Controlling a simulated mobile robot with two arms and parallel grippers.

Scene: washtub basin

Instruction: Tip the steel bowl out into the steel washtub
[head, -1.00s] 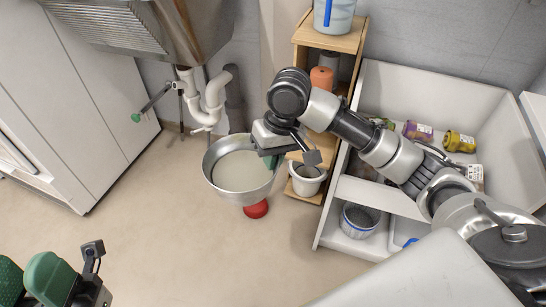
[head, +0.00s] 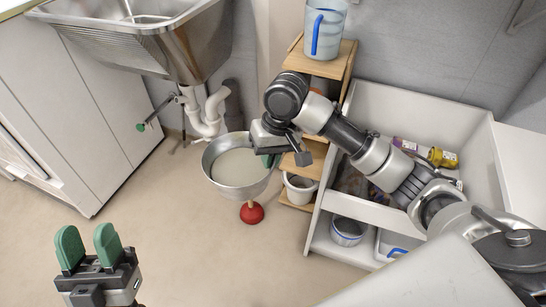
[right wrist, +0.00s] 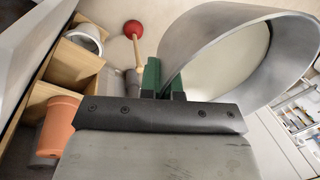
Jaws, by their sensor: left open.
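The steel bowl (head: 240,188) is held in the air with its mouth up and a pale, even filling or inner surface. My right gripper (head: 268,158) is shut on its right rim. In the right wrist view the green fingers (right wrist: 163,80) pinch the wall of the bowl (right wrist: 225,25). The steel washtub (head: 150,42) is mounted high at the upper left, apart from the bowl; its far part is cut off by the picture. My left gripper (head: 88,248) is open and empty at the lower left, fingers pointing up.
White drain pipes (head: 212,112) hang below the washtub. A red plunger (head: 252,213) stands on the floor under the bowl. A wooden shelf (head: 325,66) with a blue-handled jug (head: 326,28) is right of the bowl. White cabinets (head: 75,120) stand at left. Floor between is clear.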

